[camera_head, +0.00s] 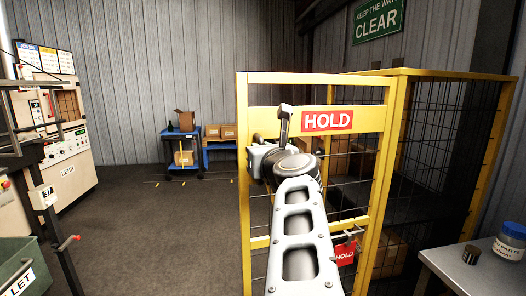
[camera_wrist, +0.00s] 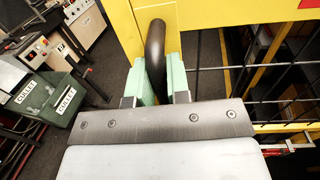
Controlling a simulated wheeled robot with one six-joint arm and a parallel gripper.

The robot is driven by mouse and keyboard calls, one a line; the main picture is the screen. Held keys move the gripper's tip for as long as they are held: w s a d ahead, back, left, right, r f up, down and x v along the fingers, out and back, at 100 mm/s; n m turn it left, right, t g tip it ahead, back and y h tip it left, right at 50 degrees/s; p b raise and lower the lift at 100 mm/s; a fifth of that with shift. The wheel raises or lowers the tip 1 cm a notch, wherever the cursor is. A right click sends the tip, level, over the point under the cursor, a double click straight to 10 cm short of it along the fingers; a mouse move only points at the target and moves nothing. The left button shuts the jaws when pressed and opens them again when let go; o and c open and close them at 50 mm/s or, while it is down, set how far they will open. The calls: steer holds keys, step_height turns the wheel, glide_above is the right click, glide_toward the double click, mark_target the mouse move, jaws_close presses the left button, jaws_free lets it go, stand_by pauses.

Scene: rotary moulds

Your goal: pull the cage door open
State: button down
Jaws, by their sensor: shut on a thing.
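The cage door (camera_head: 243,200) is a yellow frame with wire mesh and a red HOLD sign (camera_head: 327,121) on its upper panel. It stands in front of my arm in the head view, with a yellow post close to its right side. In the wrist view, a dark curved handle (camera_wrist: 156,42) stands out from the yellow frame (camera_wrist: 127,30). My gripper (camera_wrist: 160,88) is shut on this handle, with a pale green finger pad on each side. In the head view my arm hides part of the door and the grip. I cannot tell how far the door stands from its closed position.
The mesh cage (camera_head: 440,130) extends to the right, with boxes inside. A table with a jar (camera_head: 510,240) stands at the lower right. A machine (camera_head: 65,125) and a green bin (camera_head: 25,265) are at the left. A blue cart (camera_head: 182,150) stands at the back. Floor left of the door is clear.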

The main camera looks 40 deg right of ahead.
steer(key=shift+r, duration=0.15)
steer(key=c, duration=1.1)
jaws_free()
steer(key=shift+s, duration=0.1)
